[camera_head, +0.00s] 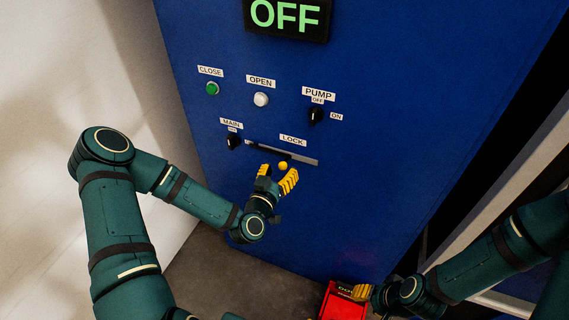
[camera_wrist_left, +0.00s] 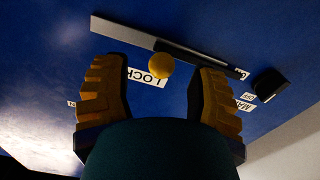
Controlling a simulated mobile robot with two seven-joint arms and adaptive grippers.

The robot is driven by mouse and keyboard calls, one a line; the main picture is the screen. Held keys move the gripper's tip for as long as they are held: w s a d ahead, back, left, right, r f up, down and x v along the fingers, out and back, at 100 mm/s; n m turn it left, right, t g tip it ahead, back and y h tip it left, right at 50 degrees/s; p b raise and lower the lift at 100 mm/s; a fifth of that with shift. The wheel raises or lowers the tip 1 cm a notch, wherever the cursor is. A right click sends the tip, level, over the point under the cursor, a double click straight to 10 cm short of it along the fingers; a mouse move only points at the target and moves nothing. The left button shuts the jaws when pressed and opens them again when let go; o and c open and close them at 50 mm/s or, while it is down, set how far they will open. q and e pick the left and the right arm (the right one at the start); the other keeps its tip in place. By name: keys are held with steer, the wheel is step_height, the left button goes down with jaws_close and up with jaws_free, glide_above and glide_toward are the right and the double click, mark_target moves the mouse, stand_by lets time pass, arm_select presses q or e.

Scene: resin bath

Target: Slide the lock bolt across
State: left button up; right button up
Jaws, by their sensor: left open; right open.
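The lock bolt is a dark bar (camera_head: 272,151) on a grey track (camera_head: 307,161) under the LOCK label on the blue cabinet front. It lies toward the MAIN switch side, and the track's right part is bare. A round yellow knob (camera_head: 283,166) sticks out near the bolt's right end; it also shows in the left wrist view (camera_wrist_left: 160,66). My left gripper (camera_head: 277,173) is open, with its yellow fingers on either side of the knob. In the left wrist view, gaps show between knob and fingers. My right gripper (camera_head: 361,292) is low at the right, away from the bolt.
A MAIN switch (camera_head: 234,142) sits left of the track. A PUMP switch (camera_head: 315,117), a white OPEN button (camera_head: 261,99) and a green CLOSE button (camera_head: 212,88) are above. An OFF display (camera_head: 288,17) is at the top. A red box (camera_head: 343,303) is beside my right gripper.

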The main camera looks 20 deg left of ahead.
arm_select(q)
steer(key=s, duration=0.7)
steer(key=shift+s+a, duration=0.15)
steer(key=shift+s, duration=0.2)
steer(key=s+d+f+m+g+h, duration=0.2)
steer(key=s+d+f+g+h, duration=0.25)
steer(key=d+f+g, duration=0.55)
steer(key=s+d+f+n+g+y, duration=0.1)
steer(key=s+d+f+n+g, duration=0.1)
steer(key=s+f+g, duration=0.2)
steer(key=s+g, duration=0.2)
steer(key=s, duration=0.2)
steer(key=shift+s, duration=0.2)
steer(key=shift+d+f, duration=0.1)
stand_by(1.0)
